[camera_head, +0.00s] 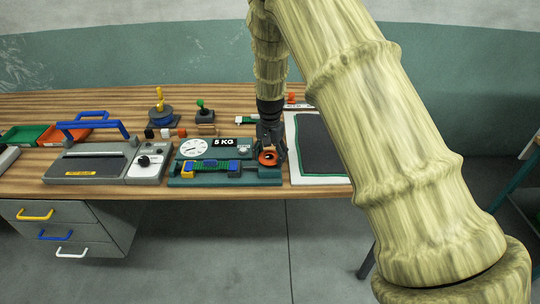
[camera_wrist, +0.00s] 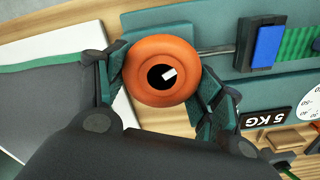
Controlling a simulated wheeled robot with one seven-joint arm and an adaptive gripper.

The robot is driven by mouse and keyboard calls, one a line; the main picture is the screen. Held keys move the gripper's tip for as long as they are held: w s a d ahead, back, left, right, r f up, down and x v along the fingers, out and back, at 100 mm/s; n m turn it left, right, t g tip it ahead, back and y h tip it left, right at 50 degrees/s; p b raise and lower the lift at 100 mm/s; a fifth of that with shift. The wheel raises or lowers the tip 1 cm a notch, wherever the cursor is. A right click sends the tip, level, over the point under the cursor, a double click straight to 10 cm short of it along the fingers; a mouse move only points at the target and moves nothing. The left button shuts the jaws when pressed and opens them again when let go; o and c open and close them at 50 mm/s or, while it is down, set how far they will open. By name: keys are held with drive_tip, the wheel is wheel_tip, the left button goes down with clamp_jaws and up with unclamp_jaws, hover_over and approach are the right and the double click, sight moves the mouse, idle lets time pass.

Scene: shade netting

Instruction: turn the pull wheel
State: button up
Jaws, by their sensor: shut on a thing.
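The pull wheel is an orange round knob with a dark centre and a white mark (camera_wrist: 140,60). It sits at the right end of a green device (camera_head: 225,182) with a dial and a "5 KG" label. In the head view the wheel (camera_head: 267,158) shows partly between the fingers. My gripper (camera_wrist: 160,85) comes from above with a finger on each side of the wheel, shut on it. It also shows in the head view (camera_head: 271,152). A rod (camera_wrist: 215,49) runs from the wheel side to a blue clamp (camera_wrist: 267,46) on the device.
A dark mat with a white border (camera_head: 322,150) lies right of the device. A grey machine with a blue handle (camera_head: 90,165) stands to the left. Small knobbed items (camera_head: 203,112) stand behind. My arm crosses the right of the head view.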

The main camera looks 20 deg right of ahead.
sight(271, 154)
drive_tip(key=shift+w+d, duration=0.1)
idle(0.3)
drive_tip(key=o, duration=1)
wheel_tip(271, 154, up, 12)
drive_tip(key=shift+r, duration=0.1)
idle(1.2)
